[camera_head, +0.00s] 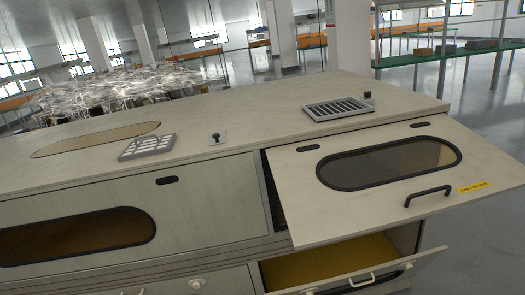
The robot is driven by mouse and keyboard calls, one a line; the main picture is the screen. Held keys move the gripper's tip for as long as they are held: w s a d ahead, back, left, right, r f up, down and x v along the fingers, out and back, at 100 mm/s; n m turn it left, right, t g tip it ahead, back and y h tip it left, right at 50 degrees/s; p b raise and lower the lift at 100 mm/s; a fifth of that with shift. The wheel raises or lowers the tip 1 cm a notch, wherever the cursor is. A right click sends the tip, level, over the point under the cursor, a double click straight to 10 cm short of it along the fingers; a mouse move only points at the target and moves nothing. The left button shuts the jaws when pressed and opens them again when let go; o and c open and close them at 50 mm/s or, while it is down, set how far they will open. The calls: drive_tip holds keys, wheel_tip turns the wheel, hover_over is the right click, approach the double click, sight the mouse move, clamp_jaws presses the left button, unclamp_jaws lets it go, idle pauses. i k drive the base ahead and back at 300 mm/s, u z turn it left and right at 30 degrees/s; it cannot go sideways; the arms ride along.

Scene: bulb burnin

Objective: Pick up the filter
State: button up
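No thing in view is plainly marked as the filter. Two slatted grey pieces lie on the flat top of a large beige cabinet (240,118). One light grey slatted piece (148,146) is left of the middle. Another slatted grille (338,109), with dark gaps, is farther right near the back edge. I cannot tell which of them, if either, is the filter, or whether they are loose. My gripper is not in view.
The cabinet's right front door (390,160), with an oval window and black handle (428,196), is swung up and outward. Below it a yellow-bottomed drawer (325,262) is open. Small black knobs (215,136) (367,95) stand on top. Green shelving (450,55) is behind right.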

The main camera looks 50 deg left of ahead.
sight(156, 145)
drive_tip(key=u, duration=1.85)
drive_tip(key=k, duration=0.8)
drive_tip(key=u, duration=0.05)
drive_tip(key=i, duration=0.8)
drive_tip(key=z, duration=0.15)
